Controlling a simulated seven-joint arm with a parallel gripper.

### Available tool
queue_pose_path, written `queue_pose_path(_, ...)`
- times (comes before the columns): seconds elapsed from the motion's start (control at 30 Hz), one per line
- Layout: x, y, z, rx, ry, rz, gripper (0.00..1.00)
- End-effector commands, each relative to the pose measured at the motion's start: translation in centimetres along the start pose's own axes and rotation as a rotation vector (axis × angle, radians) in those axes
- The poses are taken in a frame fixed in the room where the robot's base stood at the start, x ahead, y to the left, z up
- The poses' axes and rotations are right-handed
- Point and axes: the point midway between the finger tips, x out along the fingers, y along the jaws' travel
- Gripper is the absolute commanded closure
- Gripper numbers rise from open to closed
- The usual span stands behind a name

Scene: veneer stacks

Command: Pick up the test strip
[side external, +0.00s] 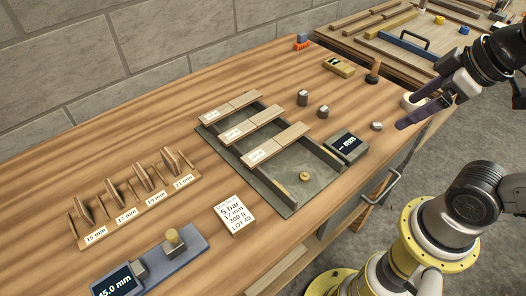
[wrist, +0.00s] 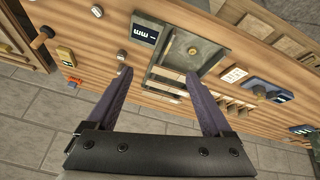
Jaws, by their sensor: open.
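Three pale wooden strips with white labels (side external: 275,145) lie side by side across a dark grey tray (side external: 325,181). I cannot tell which piece is the test strip; the labels on these are too small to read. The tray (wrist: 222,62) shows beyond the fingertips, partly hidden by the right finger.
A small display reading "- mm" (side external: 344,146) stands by the tray. Small grey weights (side external: 303,97) and a yellow gauge (side external: 339,66) lie behind. A rack of upright pieces labelled 15 to 21 mm (side external: 126,213), a lot card (side external: 230,216) and a blue measuring device (side external: 165,262) are at left.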

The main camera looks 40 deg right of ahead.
Motion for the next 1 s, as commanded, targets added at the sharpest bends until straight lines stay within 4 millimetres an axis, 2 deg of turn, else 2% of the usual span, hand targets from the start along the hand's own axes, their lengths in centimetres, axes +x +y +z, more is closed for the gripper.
queue_pose_path(0.2, -1.6, 0.7, -6.1, -0.372, -0.039, -0.039, 0.15)
queue_pose_path(0.37, -0.6, 0.2, -11.6, -0.665, -0.093, -0.108, 0.15)
queue_pose_path(0.57, 3.3, -2.3, -18.4, -1.0, -0.161, -0.222, 0.15)
queue_pose_path(0.7, 7.5, -5.2, -21.6, -1.166, -0.21, -0.303, 0.15)
queue_pose_path(0.87, 12.1, -8.5, -23.1, -1.244, -0.267, -0.369, 0.15)
queue_pose_path(1.0, 14.6, -10.3, -22.5, -1.274, -0.313, -0.409, 0.15)
